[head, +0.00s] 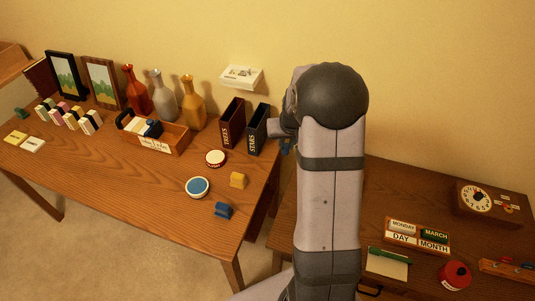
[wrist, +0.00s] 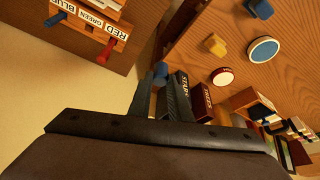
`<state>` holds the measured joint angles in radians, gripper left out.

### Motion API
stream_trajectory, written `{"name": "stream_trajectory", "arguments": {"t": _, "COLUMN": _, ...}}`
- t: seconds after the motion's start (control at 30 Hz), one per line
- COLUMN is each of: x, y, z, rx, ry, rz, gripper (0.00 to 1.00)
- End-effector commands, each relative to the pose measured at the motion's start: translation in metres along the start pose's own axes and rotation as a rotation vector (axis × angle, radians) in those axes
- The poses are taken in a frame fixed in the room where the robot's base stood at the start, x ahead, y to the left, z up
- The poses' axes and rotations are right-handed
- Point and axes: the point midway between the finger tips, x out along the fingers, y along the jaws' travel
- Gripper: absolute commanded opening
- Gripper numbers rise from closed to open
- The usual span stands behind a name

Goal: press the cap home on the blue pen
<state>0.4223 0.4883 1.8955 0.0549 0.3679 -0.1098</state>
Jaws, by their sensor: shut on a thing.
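In the wrist view my gripper (wrist: 161,88) is shut, its dark fingers reaching up from the broad palm. A small, dark bluish piece (wrist: 160,72), which looks like the pen cap, sits between the fingertips; its detail is hard to make out. A wooden pen rack (wrist: 122,36) labelled RED, GREEN and BLUE is at the upper left, apart from my gripper. The blue pen (wrist: 57,18) sticks out at its BLUE label; whether its tip is bare I cannot tell. In the head view my arm hides most of the gripper; a bit of blue (head: 286,146) shows beside it.
A black STARS box (head: 258,128) and a dark red box (head: 232,122) stand close left of my arm. A red pen (wrist: 106,50) is in the rack. The right desk holds a calendar block (head: 416,237), a clock (head: 477,199) and a red bottle (head: 454,275).

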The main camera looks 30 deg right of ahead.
Motion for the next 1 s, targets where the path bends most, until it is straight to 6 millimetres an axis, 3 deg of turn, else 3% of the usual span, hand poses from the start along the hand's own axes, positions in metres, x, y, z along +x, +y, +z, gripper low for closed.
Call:
{"name": "stream_trajectory", "arguments": {"t": 0.03, "x": 0.006, "y": 0.024, "z": -0.006, "rx": 0.039, "ry": -0.002, "rz": 0.016, "gripper": 0.00}}
{"name": "stream_trajectory", "arguments": {"t": 0.2, "x": 0.022, "y": 0.098, "z": -0.017, "rx": 0.147, "ry": -0.002, "rz": 0.059, "gripper": 0.00}}
{"name": "stream_trajectory", "arguments": {"t": 0.5, "x": 0.039, "y": 0.216, "z": -0.008, "rx": 0.308, "ry": -0.001, "rz": 0.123, "gripper": 0.00}}
{"name": "stream_trajectory", "arguments": {"t": 0.7, "x": 0.044, "y": 0.264, "z": 0.004, "rx": 0.369, "ry": 0.000, "rz": 0.149, "gripper": 0.00}}
{"name": "stream_trajectory", "arguments": {"t": 1.0, "x": 0.046, "y": 0.284, "z": 0.010, "rx": 0.396, "ry": 0.001, "rz": 0.159, "gripper": 0.00}}
